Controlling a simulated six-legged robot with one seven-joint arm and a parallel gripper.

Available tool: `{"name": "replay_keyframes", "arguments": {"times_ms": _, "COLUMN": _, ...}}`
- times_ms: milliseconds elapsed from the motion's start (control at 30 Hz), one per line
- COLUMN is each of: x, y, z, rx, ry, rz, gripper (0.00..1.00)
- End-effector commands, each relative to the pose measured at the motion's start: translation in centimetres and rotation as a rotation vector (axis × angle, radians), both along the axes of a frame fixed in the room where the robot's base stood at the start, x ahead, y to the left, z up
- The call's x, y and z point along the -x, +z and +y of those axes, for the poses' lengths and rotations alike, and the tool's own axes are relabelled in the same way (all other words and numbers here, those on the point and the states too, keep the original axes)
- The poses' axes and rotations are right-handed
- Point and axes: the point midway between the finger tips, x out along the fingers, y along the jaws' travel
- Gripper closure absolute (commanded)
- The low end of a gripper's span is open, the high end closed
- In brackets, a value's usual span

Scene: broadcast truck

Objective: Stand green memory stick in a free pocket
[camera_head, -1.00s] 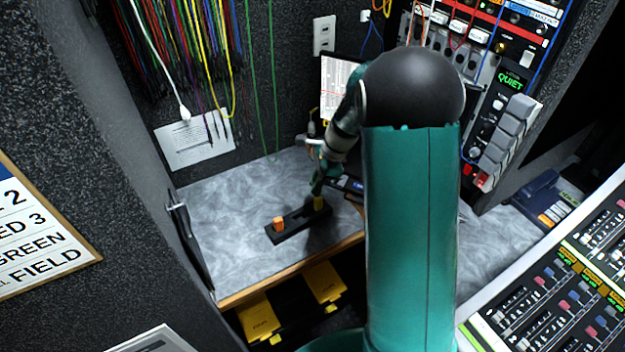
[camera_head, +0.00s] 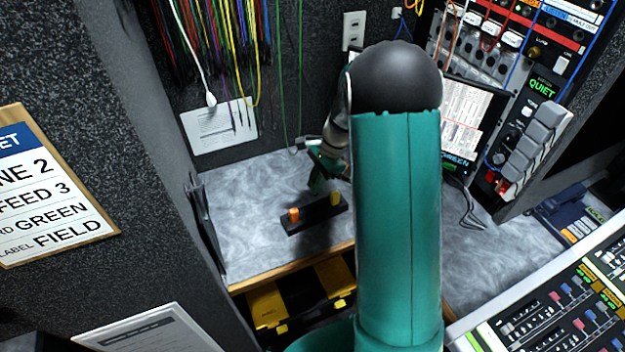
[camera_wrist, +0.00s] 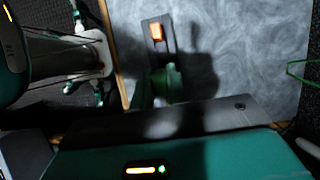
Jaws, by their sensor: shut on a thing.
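A narrow black pocket block (camera_head: 314,217) lies on the grey worktop. An orange stick (camera_head: 294,215) stands near its left end and a yellow stick (camera_head: 335,198) near its right end. My gripper (camera_head: 318,186) is just behind and above the block's middle, between the two sticks in the picture. It is shut on the green memory stick, which barely stands out from the green fingers. In the wrist view, green shows at my gripper (camera_wrist: 160,88), over the near part of the block (camera_wrist: 158,22). The orange stick (camera_wrist: 156,32) shows beyond; the yellow stick is hidden.
The worktop (camera_head: 245,220) is clear left of the block. Its wooden front edge (camera_head: 290,270) runs close by, with yellow cases (camera_head: 268,305) below. Coloured cables (camera_head: 215,50) hang on the back wall. A monitor (camera_head: 468,120) and rack stand at right.

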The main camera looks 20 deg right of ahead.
Motion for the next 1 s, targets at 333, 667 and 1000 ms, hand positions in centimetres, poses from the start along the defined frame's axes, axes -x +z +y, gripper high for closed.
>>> {"name": "replay_keyframes", "arguments": {"times_ms": 333, "x": 0.3, "y": -0.1, "z": -0.6, "rx": -0.002, "ry": 0.002, "rz": 0.0, "gripper": 1.0}}
{"name": "replay_keyframes", "arguments": {"times_ms": 667, "x": 0.2, "y": -0.9, "z": -0.6, "rx": -0.002, "ry": 0.004, "rz": 0.001, "gripper": 1.0}}
{"name": "replay_keyframes", "arguments": {"times_ms": 1000, "x": 0.2, "y": -3.9, "z": -0.4, "rx": -0.003, "ry": 0.006, "rz": 0.002, "gripper": 1.0}}
